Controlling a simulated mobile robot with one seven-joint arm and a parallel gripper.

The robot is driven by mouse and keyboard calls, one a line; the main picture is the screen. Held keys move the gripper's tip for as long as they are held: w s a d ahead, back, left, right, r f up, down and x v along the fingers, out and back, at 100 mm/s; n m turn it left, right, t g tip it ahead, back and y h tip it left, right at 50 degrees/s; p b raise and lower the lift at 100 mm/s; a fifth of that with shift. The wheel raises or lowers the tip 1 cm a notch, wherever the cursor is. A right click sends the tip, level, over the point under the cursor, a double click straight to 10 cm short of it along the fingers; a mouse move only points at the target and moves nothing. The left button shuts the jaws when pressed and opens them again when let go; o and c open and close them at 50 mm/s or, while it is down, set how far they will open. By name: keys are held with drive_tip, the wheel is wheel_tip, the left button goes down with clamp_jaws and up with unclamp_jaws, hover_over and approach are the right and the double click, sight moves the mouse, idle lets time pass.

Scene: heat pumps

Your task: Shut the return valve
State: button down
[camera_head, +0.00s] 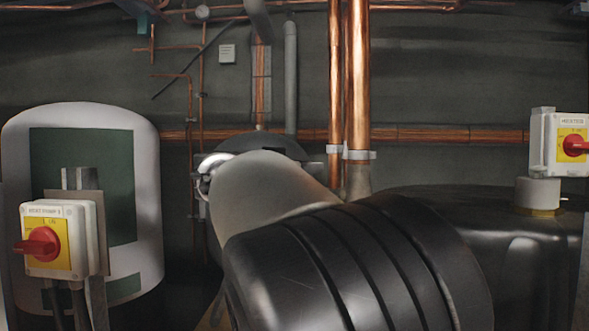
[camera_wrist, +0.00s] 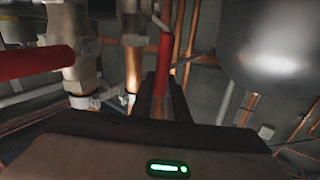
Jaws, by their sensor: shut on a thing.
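In the wrist view, my gripper (camera_wrist: 164,78) has its two dark fingers on either side of a red lever handle (camera_wrist: 164,52), shut on it. The handle runs from a pale metal valve body (camera_wrist: 133,40) on an upright pipe down between the fingers. A second red lever (camera_wrist: 32,63) lies nearly level at the left, by another pale valve body (camera_wrist: 73,42). I see no label telling which one is the return valve. In the head view my arm covers the middle, and the gripper and both levers are hidden.
In the head view, a switch box with a red knob (camera_head: 47,242) stands before a pale tank (camera_head: 95,125) at left. Another switch box (camera_head: 560,142) is at right above a dark rounded body (camera_head: 530,245). Copper pipes (camera_head: 358,80) rise behind. A grey rounded vessel (camera_wrist: 272,45) hangs close at right.

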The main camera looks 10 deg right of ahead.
drive_tip(key=s+a+f+m+h+b, duration=0.1)
drive_tip(key=s+f+m+h+b, duration=0.4)
drive_tip(key=b, duration=1.7)
drive_tip(key=s+m+h, duration=0.2)
drive_tip(key=m+h, duration=0.2)
drive_tip(key=shift+s+a+m+t+h, duration=0.15)
drive_tip(key=shift+a+m+t+h, duration=0.15)
drive_tip(key=shift+m, duration=0.1)
drive_tip(key=shift+b, duration=0.3)
drive_tip(key=c, duration=2)
unclamp_jaws()
drive_tip(key=b+v, duration=0.1)
drive_tip(key=v, duration=1.6)
drive_tip(key=shift+f, duration=0.35)
